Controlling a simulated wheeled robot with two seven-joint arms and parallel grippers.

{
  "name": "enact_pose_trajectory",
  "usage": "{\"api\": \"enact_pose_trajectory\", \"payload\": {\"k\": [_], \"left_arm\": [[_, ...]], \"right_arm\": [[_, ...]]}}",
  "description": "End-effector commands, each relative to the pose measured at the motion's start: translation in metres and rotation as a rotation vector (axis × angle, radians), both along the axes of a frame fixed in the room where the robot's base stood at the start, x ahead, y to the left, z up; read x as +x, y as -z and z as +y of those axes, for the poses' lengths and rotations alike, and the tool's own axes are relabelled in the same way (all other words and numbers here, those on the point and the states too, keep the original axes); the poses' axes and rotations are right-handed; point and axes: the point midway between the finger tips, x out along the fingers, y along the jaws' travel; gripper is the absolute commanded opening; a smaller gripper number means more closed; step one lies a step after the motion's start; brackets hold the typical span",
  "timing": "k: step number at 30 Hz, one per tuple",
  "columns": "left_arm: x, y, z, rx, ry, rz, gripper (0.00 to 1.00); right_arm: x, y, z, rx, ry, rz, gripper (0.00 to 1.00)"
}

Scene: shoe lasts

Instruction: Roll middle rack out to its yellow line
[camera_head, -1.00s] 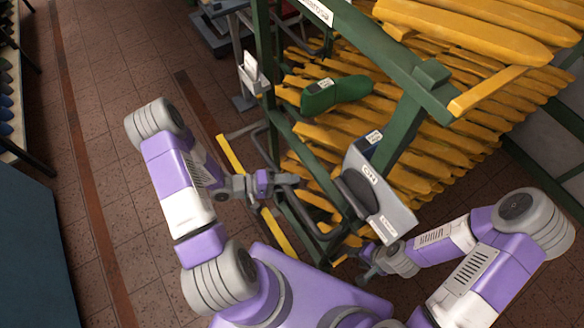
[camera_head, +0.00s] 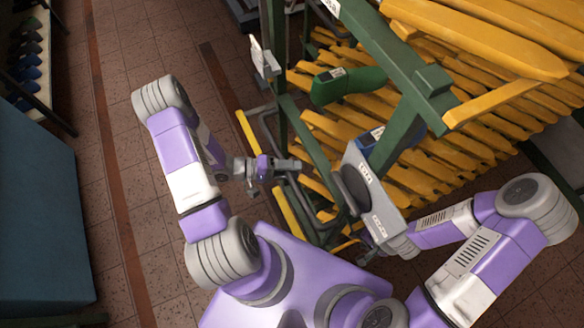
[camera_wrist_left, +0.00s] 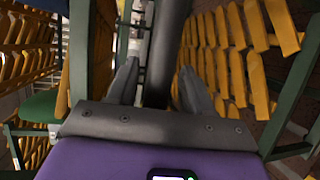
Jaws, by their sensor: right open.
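A green-framed rack (camera_head: 393,143) full of yellow shoe lasts stands in front of me; I cannot tell for certain which rack is the middle one. A yellow line (camera_head: 248,133) runs on the floor left of it, partly hidden by my arm. My left gripper (camera_head: 299,166) is at the rack's near left side. In the left wrist view its two fingers (camera_wrist_left: 158,85) are apart, with a dark grey bar (camera_wrist_left: 167,45) between them; contact is unclear. My right gripper (camera_head: 368,254) is low by the rack's near side, partly hidden below a grey plate (camera_head: 377,205).
A green last (camera_head: 348,85) lies among the yellow ones. A blue cabinet (camera_head: 45,220) and a shelf of dark items stand at left. The tiled floor between is clear.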

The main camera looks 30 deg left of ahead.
Motion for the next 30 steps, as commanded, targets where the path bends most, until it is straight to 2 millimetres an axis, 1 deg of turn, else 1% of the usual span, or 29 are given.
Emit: {"api": "enact_pose_trajectory", "payload": {"k": [6,9,11,18,21,25,30], "left_arm": [[0.001,-0.001,-0.001,-0.002,0.0,-0.002,0.51],[0.0,-0.002,0.002,-0.001,-0.001,-0.003,0.51],[-0.003,-0.003,0.008,0.0,-0.003,-0.003,0.51],[-0.022,-0.01,0.042,0.002,-0.004,-0.002,0.51],[-0.029,-0.012,0.054,0.001,-0.003,-0.002,0.51],[-0.035,-0.014,0.063,0.0,-0.001,-0.001,0.51],[-0.036,-0.014,0.065,-0.002,0.0,-0.001,0.51]], "right_arm": [[0.0,0.0,0.0,0.0,0.0,0.0,0.46],[0.0,-0.001,0.0,0.0,0.0,0.0,0.46],[0.0,-0.001,0.0,0.0,0.0,0.0,0.46],[0.0,-0.005,0.0,0.0,0.0,0.0,0.46],[0.0,-0.006,0.0,0.0,0.0,0.0,0.46],[0.0,-0.007,0.0,0.0,0.0,0.0,0.46],[0.0,-0.007,0.0,0.0,0.0,0.0,0.46]]}}
